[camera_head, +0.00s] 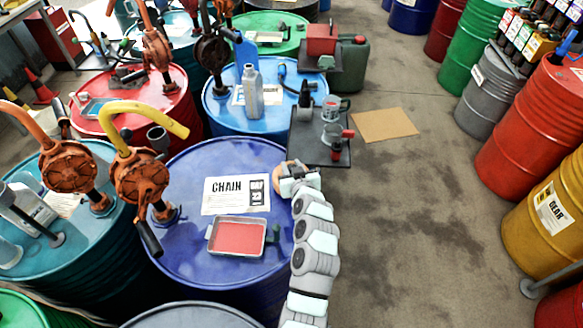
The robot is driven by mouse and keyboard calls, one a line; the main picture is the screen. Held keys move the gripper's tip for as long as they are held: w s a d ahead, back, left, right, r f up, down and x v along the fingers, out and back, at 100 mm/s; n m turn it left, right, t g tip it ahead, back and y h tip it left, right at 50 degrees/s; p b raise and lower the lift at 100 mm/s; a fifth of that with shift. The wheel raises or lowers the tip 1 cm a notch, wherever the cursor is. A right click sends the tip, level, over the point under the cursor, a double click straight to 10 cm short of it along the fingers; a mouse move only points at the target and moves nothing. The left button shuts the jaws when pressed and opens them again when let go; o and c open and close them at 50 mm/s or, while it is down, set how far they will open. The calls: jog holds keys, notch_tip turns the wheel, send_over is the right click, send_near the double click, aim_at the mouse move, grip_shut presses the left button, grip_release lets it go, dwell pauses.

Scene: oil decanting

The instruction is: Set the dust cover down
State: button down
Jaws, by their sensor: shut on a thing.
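My gripper (285,177) is at the right rim of the dark blue drum (190,262) labelled CHAIN. It is shut on a small tan, rounded thing (277,180), which I take to be the dust cover. Only its left edge shows; my gripper hides the rest. I cannot tell whether it touches the drum top or is held just above it.
A red tray (237,236) and a white CHAIN label (235,195) lie on the drum. A rusty hand pump (140,177) with yellow spout stands at its left. A dark shelf (318,150) with jars is just beyond my gripper. Cardboard (385,125) lies on open floor.

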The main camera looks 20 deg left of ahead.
jog(key=shift+f, duration=0.2)
jog(key=shift+f, duration=0.1)
jog(key=shift+f+b, duration=0.35)
jog(key=shift+b, duration=0.15)
jog(key=shift+f+b, duration=0.25)
jog(key=shift+b, duration=0.1)
jog(key=c, duration=1.1)
grip_release()
